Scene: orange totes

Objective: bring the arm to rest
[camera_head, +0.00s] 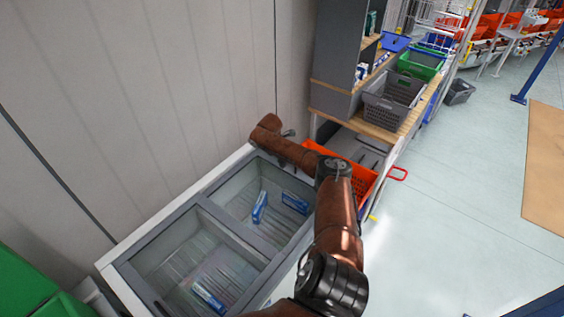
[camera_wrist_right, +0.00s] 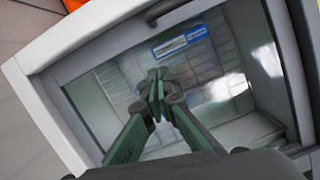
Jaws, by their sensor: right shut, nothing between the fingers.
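My right arm (camera_head: 336,220) reaches up from the bottom of the head view and bends left over the far end of a white chest with a grey frame (camera_head: 190,207). Its far end is at the chest's back corner, near the wall; the fingers are hard to make out there. In the right wrist view my right gripper (camera_wrist_right: 157,90) has its green-grey fingers together, with nothing between them. It is over the chest compartment, and a blue and white pack (camera_wrist_right: 180,42) lies beyond the fingertips. My left gripper is not in view.
Blue packs (camera_head: 259,207) (camera_head: 294,203) lie in the far compartment, another (camera_head: 208,297) in the near one. An orange tote (camera_head: 361,176) stands right beside the chest. A grey crate (camera_head: 390,99) sits on a wooden shelf. A panelled wall (camera_head: 180,70) rises behind.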

